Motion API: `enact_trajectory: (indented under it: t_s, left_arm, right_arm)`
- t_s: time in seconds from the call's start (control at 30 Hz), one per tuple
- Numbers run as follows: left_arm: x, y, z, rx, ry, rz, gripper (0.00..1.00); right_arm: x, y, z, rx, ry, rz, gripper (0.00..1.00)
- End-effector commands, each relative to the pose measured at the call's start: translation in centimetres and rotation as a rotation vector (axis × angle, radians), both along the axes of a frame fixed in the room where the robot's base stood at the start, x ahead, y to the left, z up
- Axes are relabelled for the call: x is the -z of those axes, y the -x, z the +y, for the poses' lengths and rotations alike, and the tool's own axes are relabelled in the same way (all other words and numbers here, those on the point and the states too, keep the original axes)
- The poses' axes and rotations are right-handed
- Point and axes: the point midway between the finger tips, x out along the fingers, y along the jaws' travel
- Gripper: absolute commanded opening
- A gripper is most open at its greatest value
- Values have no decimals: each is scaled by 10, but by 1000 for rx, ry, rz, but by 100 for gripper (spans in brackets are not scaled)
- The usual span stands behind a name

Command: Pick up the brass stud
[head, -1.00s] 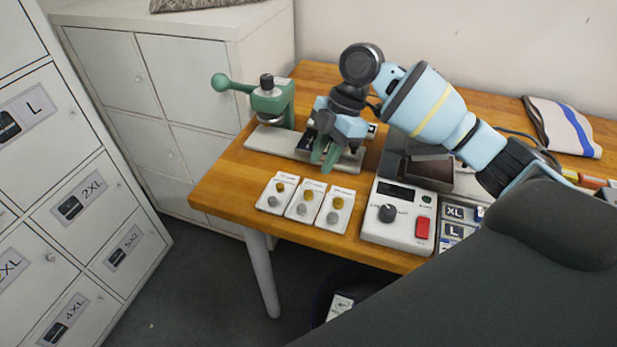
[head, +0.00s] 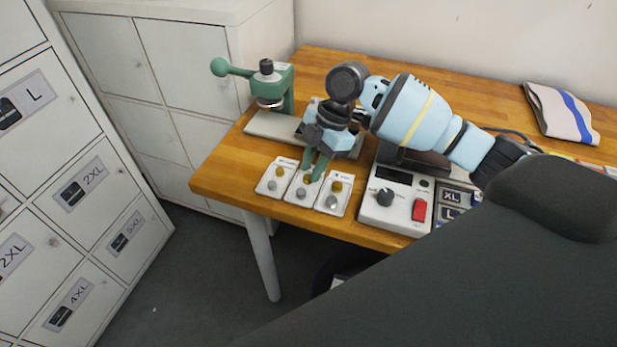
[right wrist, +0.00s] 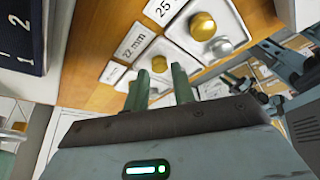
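Three small white trays stand in a row on the wooden table, the left one (head: 264,187), the middle one (head: 292,199) and the right one (head: 345,205). The left tray holds a brass stud (head: 280,171) and a silver one. The right tray holds a larger brass stud (head: 336,186) and a silver one. My right gripper (head: 314,174) points down over the middle tray, its green fingers apart and empty. In the right wrist view, a brass stud (right wrist: 159,63) shows beyond and between the fingertips. Contact cannot be told. My left gripper is out of view.
A green hand press (head: 270,90) stands behind the trays. A control box (head: 395,212) with a knob and red switch is right of them, beside size labels (head: 451,197). A folded striped cloth (head: 562,113) lies at the back right. White lockers (head: 70,200) stand left.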

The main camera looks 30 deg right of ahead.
Motion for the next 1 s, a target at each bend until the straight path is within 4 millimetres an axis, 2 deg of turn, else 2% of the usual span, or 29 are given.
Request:
enact_trajectory:
  t_s: [0.13, 0.37, 0.6, 1.0]
  left_arm:
    - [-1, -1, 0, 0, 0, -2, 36]
    - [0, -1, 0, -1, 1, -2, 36]
    - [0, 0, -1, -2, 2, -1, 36]
    - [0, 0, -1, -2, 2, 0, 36]
  right_arm:
    - [11, 1, 4, 0, 0, 0, 25]
    - [13, 0, 5, 0, 0, -1, 25]
    - [12, 0, 5, -1, 0, -1, 0]
    - [5, 0, 5, -1, -1, -3, 0]
